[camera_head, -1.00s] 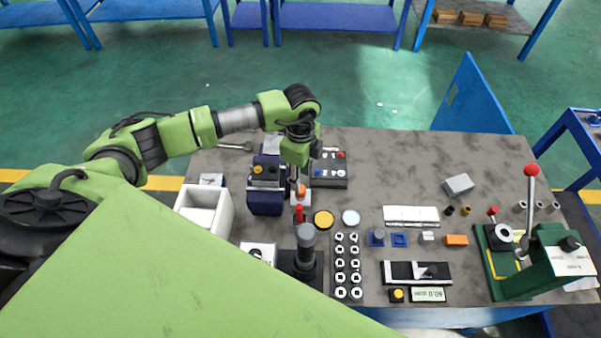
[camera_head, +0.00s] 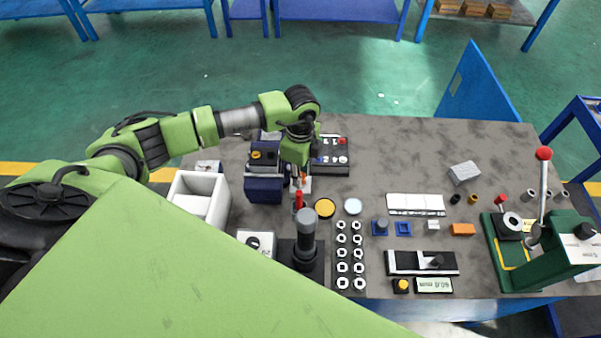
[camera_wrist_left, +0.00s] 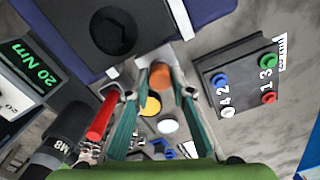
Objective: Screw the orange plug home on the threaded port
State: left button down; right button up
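The orange plug (camera_wrist_left: 160,75) stands at a white block (camera_wrist_left: 152,52) in front of the dark blue machine in the left wrist view. In the head view the plug (camera_head: 304,182) shows as a small orange spot under my left gripper (camera_head: 300,178). In the wrist view my left gripper (camera_wrist_left: 160,95) has its two teal fingers apart, one on each side of the plug, with gaps visible. The threaded port is hidden, and I cannot tell how far the plug is on it. My right gripper is not in view.
The dark blue machine (camera_head: 264,190) stands close left of the gripper. A red upright handle (camera_head: 298,200) and black M8 tool (camera_head: 305,240) stand just in front. A button box (camera_head: 331,158) lies behind right. A white bin (camera_head: 224,196) is left; a green press (camera_head: 545,255) far right.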

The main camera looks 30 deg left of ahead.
pick_arm(q)
jog(key=m+b, duration=0.1)
jog(key=m, duration=0.1)
jog(key=shift+f+m, duration=0.15)
jog(key=shift+m, duration=0.25)
jog(key=shift+m+b, duration=0.3)
jog(key=shift+m, duration=0.9)
jog(key=m+b, duration=0.1)
jog(key=m, duration=0.1)
jog(key=shift+m, duration=0.4)
jog(key=shift+m+b, duration=0.55)
jog(key=shift+m, duration=0.65)
